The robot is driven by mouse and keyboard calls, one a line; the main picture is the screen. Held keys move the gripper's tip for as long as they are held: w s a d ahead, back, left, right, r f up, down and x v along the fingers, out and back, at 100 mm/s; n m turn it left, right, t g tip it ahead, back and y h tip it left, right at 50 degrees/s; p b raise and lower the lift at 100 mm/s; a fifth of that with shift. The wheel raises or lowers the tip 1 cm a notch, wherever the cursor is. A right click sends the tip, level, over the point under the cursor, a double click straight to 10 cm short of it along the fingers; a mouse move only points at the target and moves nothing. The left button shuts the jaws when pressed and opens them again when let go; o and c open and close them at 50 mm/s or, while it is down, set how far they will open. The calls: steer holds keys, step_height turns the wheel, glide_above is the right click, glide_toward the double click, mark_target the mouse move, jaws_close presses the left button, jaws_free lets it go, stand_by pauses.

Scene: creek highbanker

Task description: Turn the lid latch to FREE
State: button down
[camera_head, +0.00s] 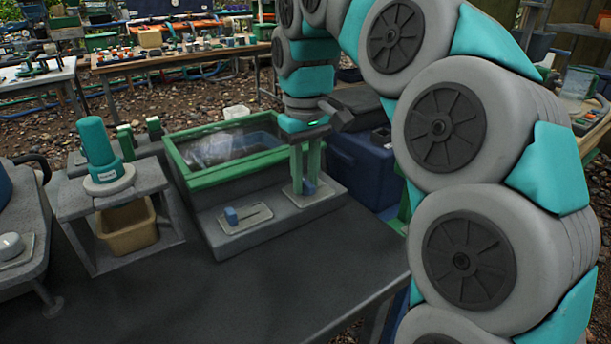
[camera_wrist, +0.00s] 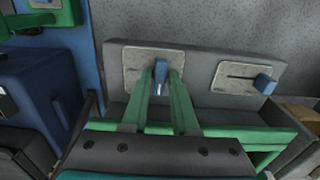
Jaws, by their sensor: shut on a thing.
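A small blue latch handle (camera_head: 309,188) sits on a pale plate (camera_head: 294,189) on the front ledge of a green-framed box. My gripper (camera_head: 304,184) reaches down from above. Its green fingers are shut on this handle. In the wrist view the handle (camera_wrist: 160,71) shows between the fingertips, pointing roughly straight along the fingers, with its plate (camera_wrist: 136,68) behind. The fingers hide part of the plate, and no marking on it is readable. The box has a green rim (camera_head: 215,178) and a clear top.
A second blue knob (camera_head: 231,216) sits at one end of a slot in another plate (camera_head: 257,221), left of my gripper. A stand with a teal cylinder (camera_head: 97,142) and a tan bin (camera_head: 128,226) is farther left. The dark tabletop (camera_head: 245,285) in front is clear.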

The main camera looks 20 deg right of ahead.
steer(key=shift+m, duration=0.3)
steer(key=m+b, duration=0.1)
steer(key=m, duration=0.7)
steer(key=shift+m+b, duration=0.3)
steer(key=shift+m, duration=0.1)
steer(key=m+p, duration=0.1)
steer(key=m, duration=0.5)
steer(key=shift+r+p, duration=0.15)
steer(key=shift+p, duration=0.25)
steer(key=shift+m+p, duration=0.55)
steer(key=shift+m, duration=0.65)
steer(key=c, duration=0.7)
jaws_free()
